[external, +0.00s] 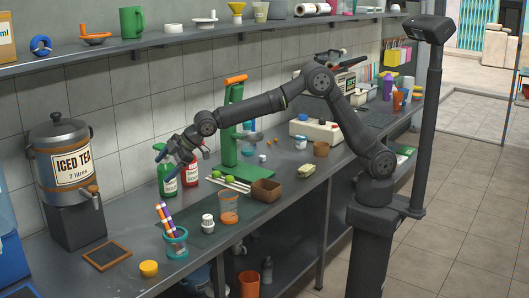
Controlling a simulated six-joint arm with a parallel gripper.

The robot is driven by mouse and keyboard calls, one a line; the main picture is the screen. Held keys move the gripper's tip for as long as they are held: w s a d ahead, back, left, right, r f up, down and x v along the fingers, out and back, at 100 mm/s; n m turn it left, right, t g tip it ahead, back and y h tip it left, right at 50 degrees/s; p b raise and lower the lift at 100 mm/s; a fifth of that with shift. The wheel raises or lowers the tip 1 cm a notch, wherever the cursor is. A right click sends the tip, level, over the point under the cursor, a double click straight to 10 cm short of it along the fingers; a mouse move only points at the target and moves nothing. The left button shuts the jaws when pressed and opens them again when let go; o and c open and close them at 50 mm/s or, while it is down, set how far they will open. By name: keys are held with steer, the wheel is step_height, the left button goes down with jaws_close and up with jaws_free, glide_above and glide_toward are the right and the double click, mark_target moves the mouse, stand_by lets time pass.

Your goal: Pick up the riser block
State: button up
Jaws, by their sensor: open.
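A small brown blocky thing (266,190), which looks like the riser block, sits on the dark counter mat in front of the green press (229,140). Whether its top is solid or hollow is hard to tell. My gripper (162,154) is open, with nothing seen between its fingers. It is in the air to the left of the brown block, well apart from it, above the green bottle (167,182) and near the red bottle (190,174).
A glass with orange-brown contents (228,208) and a white-capped jar (207,223) stand left of the block. Green limes and pale sticks (229,183) lie behind it. The iced tea dispenser (66,160) stands at left. A shelf (180,39) runs above.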

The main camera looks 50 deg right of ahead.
steer(key=s+a+f+m+g, duration=0.1)
steer(key=s+a+f+g, duration=0.1)
steer(key=s+a+f, duration=0.5)
steer(key=s+a+f+m+g, duration=0.1)
steer(key=s+a+f+g, duration=0.1)
steer(key=s+a, duration=0.5)
glide_toward(151, 264)
steer(key=x, duration=0.3)
steer(key=shift+s+a, duration=0.15)
steer(key=shift+s, duration=0.1)
steer(key=shift+w+x, duration=0.2)
steer(key=shift+x, duration=2.95)
steer(key=shift+c, duration=0.2)
steer(key=c, duration=1)
